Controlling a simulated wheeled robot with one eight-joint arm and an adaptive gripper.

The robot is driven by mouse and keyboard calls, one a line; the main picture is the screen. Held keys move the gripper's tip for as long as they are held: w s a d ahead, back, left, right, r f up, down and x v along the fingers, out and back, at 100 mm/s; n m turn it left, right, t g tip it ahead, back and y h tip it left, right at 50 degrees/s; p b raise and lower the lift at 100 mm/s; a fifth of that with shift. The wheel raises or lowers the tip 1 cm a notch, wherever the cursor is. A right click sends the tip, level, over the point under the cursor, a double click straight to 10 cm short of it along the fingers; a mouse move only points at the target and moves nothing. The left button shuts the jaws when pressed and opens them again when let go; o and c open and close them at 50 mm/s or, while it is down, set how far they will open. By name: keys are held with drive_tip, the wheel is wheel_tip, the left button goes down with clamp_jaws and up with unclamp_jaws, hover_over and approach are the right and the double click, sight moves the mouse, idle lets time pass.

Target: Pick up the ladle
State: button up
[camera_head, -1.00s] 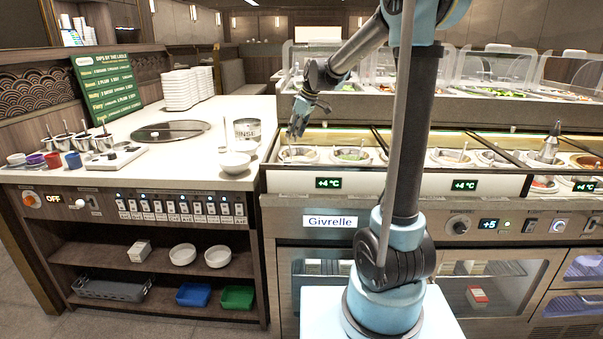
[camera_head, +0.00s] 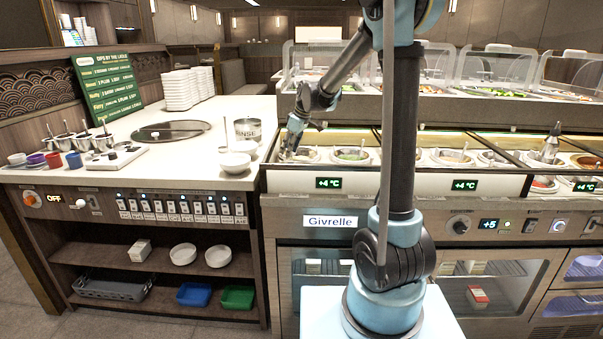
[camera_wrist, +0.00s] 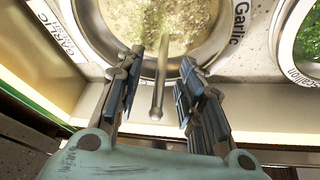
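The ladle (camera_wrist: 158,85) shows in the wrist view as a thin metal handle rising from the garlic well (camera_wrist: 215,55), a round steel well of pale, green-flecked sauce. Its bowl end is hidden in the sauce. My gripper (camera_wrist: 162,70) is open, with one finger on each side of the handle and a gap on both sides. In the head view my gripper (camera_head: 289,152) is low over the leftmost round well (camera_head: 312,157) of the cold counter; the ladle there is too small to make out.
A well of green chopped scallion (camera_wrist: 312,45) lies just right of the garlic well. White bowls (camera_head: 235,163) and a RINSE container (camera_head: 247,130) stand on the counter left of my gripper. Clear guards (camera_head: 440,65) rise behind the wells.

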clamp_jaws()
drive_tip(key=shift+r, duration=0.1)
wheel_tip(320, 180, up, 10)
drive_tip(key=shift+f, duration=0.1)
idle(0.4)
